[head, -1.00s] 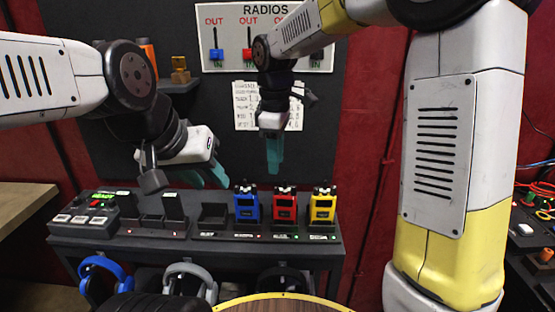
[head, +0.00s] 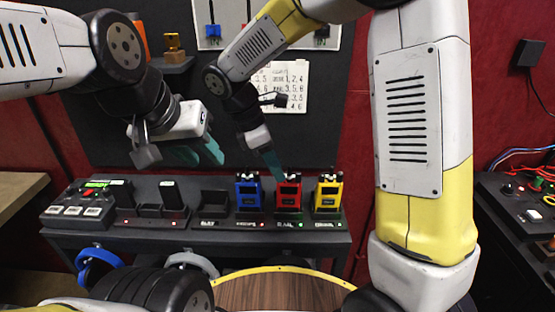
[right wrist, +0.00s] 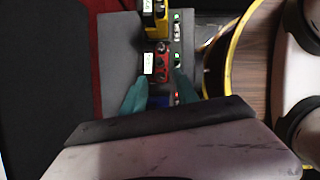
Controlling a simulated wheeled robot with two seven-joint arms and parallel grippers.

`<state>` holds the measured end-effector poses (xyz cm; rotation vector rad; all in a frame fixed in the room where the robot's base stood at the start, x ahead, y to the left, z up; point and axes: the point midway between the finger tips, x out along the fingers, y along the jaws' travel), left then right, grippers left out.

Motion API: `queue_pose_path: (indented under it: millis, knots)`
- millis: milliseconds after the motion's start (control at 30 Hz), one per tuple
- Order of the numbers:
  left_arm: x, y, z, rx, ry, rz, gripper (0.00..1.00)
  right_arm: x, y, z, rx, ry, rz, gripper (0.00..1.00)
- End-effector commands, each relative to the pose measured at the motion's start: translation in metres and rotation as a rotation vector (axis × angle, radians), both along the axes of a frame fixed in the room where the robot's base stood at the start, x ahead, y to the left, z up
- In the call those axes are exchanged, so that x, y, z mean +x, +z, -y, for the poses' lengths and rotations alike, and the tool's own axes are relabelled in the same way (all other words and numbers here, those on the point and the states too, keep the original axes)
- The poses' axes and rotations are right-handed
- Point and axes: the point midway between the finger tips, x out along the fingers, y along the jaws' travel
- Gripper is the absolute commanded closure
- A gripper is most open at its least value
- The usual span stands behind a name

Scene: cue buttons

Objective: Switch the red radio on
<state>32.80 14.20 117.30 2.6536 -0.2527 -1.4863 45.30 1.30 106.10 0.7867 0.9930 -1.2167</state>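The red radio (head: 289,196) stands upright in its charging slot on the dark bench, between the blue radio (head: 248,194) and the yellow radio (head: 328,194). My right gripper (head: 271,160) points down just above and left of the red radio in the head view. In the right wrist view its teal fingers (right wrist: 160,92) are apart, with the red radio's top (right wrist: 161,66) just beyond them and nothing gripped. Whether a finger touches the radio cannot be told. My left gripper (head: 196,153) hangs in the air, with its teal fingers apart and empty.
A button panel (head: 80,203) is at the bench's left end. Headphones (head: 97,262) hang below. A round wooden table (head: 275,292) with a yellow rim is in front.

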Motion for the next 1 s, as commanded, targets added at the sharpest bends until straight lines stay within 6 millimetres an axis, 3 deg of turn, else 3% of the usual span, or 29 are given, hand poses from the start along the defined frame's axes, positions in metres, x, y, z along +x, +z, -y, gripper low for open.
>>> queue_pose_path:
  millis: [133, 400, 433, 600, 833, 1000]
  knots:
    - [0.0001, -0.0001, 0.0, 0.0, 0.0, 0.0, 0.64, 0.0004, -0.0106, 0.0044, 0.0, 0.0, 0.0, 0.64]
    - [0.0001, -0.0001, 0.0, 0.0, 0.0, 0.0, 0.64, 0.0006, -0.0126, 0.0052, 0.001, -0.001, 0.0, 0.64]
    - [0.0001, -0.0001, 0.0, 0.0, 0.0, 0.0, 0.64, 0.0006, -0.0126, 0.0052, 0.001, -0.001, 0.0, 0.66]
    - [0.0001, -0.0001, 0.0, 0.0, 0.0, 0.0, 0.64, 0.0007, -0.0125, 0.0051, 0.001, -0.001, 0.0, 0.99]
    - [0.0001, -0.0001, 0.0, 0.0, 0.0, 0.0, 0.64, 0.0013, -0.0125, 0.005, 0.002, -0.024, 0.001, 1.0]
    - [0.0001, -0.0001, 0.0, 0.0, 0.0, 0.0, 0.64, 0.0029, -0.0129, 0.0049, 0.002, -0.191, 0.0, 1.0]
